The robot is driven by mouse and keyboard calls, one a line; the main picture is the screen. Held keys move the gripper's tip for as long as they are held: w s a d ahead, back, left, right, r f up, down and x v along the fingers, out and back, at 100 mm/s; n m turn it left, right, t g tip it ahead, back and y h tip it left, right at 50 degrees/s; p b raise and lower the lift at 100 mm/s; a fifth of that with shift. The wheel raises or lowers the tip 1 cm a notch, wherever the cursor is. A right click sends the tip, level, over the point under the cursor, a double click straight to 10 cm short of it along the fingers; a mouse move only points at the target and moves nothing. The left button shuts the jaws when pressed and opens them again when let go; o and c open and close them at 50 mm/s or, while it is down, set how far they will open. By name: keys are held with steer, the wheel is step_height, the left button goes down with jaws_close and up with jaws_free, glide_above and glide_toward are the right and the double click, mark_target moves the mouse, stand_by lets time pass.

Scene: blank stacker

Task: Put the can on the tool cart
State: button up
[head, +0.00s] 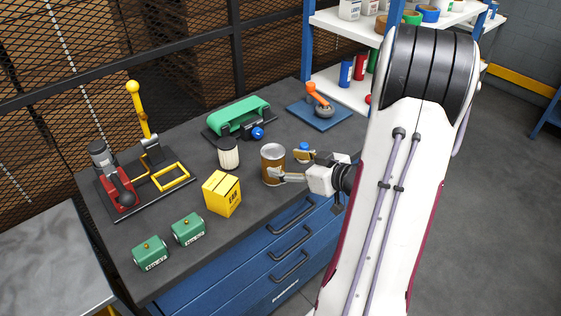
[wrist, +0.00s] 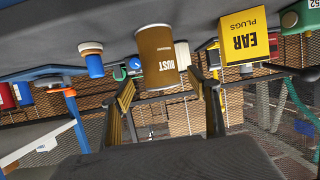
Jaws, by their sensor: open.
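A brown can (head: 272,160) with a pale rim stands upright near the front edge of the dark benchtop. In the wrist view, which is upside down, the can (wrist: 156,50) has "RUST" lettering and appears between the fingertips. My gripper (head: 287,167) is open at the can's right side, its fingers pointing left. In the wrist view, gaps show between the can and both fingers of my gripper (wrist: 163,85). One finger overlaps the can's lower front in the head view. A grey metal-topped surface (head: 45,260) stands at lower left; I cannot tell if it is the tool cart.
Green boxes (head: 150,253) sit at front left. A red-and-yellow device (head: 125,190) stands behind them. Blue drawers (head: 260,265) are below.

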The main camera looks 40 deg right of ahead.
steer(key=shift+v, duration=2.8)
steer(key=shift+w, duration=0.1)
steer(key=w+a+r+m+g+h, duration=0.1)
steer(key=a+r+g+h, duration=0.15)
steer(key=r, duration=0.35)
steer(key=w+a+r+g+h, duration=0.2)
steer(key=r+h, duration=0.2)
steer(key=r, duration=0.1)
steer(key=s+a+g+y, duration=0.1)
steer(key=s+a+y, duration=0.1)
steer(key=s+a, duration=0.6)
steer(key=s+a+g+y, duration=0.2)
steer(key=s+a, duration=0.7)
steer(key=a, duration=0.8)
steer(key=shift+r+y, duration=0.3)
steer(key=shift+y, duration=0.45)
